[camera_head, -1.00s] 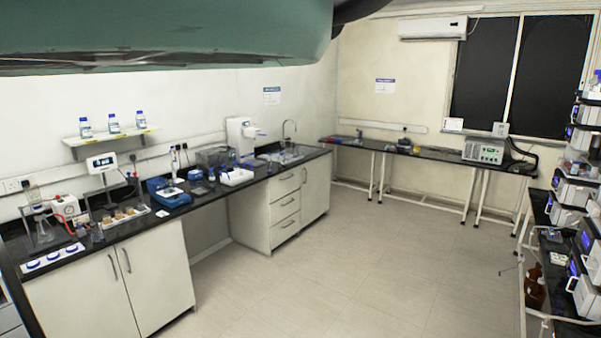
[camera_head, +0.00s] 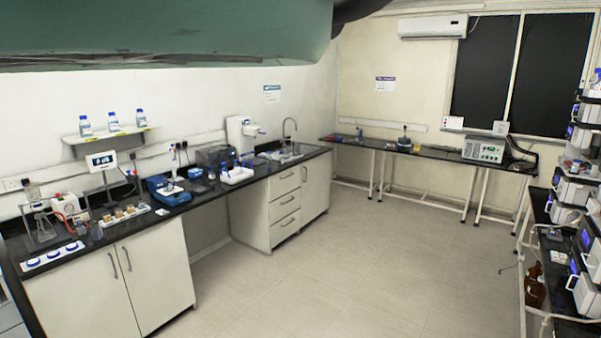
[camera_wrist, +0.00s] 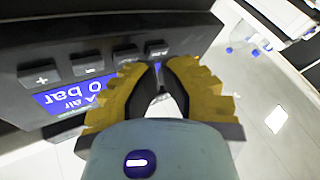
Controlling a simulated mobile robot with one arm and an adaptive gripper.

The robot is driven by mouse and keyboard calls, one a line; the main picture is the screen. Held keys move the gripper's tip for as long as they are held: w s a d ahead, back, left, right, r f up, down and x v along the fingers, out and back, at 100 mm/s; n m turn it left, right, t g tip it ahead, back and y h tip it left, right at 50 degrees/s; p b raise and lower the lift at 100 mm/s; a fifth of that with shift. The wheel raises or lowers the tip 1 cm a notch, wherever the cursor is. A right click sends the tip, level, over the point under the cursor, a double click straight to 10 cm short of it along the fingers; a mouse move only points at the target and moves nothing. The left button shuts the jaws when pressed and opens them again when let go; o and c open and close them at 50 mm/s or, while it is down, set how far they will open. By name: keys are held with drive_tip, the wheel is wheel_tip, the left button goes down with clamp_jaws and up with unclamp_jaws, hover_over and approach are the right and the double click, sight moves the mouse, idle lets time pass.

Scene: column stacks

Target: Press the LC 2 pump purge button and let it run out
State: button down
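In the wrist view, my gripper (camera_wrist: 160,72) has yellow ridged fingers drawn close together, with only a narrow gap between them and nothing seen held. The fingertips are over a dark instrument panel (camera_wrist: 25,55), close to the rightmost of several buttons (camera_wrist: 157,48). Whether they touch it I cannot tell. A button marked plus (camera_wrist: 40,78) is at the panel's left. A blue screen (camera_wrist: 75,100) reads "0 bar" and "Air", partly hidden by the left finger. I see no LC 2 label. My gripper is out of the head view.
In the head view, instrument stacks (camera_head: 572,192) stand on the right bench. A long bench (camera_head: 215,192) with lab equipment runs along the left wall. Another bench (camera_head: 345,142) stands at the back. The floor (camera_head: 340,270) between them is clear. Brown bottles (camera_head: 536,290) stand low at the right.

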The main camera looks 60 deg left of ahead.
drive_tip(key=shift+w+d, duration=0.15)
drive_tip(key=shift+d, duration=0.3)
idle(0.6)
drive_tip(key=shift+s+a+b, duration=0.25)
drive_tip(key=shift+a+b, duration=0.45)
drive_tip(key=shift+a, duration=0.2)
drive_tip(key=shift+s+a+b, duration=0.3)
drive_tip(key=shift+a+b, duration=0.3)
drive_tip(key=shift+a, duration=0.2)
drive_tip(key=shift+s+a+b, duration=0.25)
drive_tip(key=shift+a+b, duration=0.3)
drive_tip(key=shift+a, duration=0.2)
drive_tip(key=shift+s+a+b, duration=0.3)
drive_tip(key=shift+a+b, duration=0.3)
drive_tip(key=shift+a, duration=0.2)
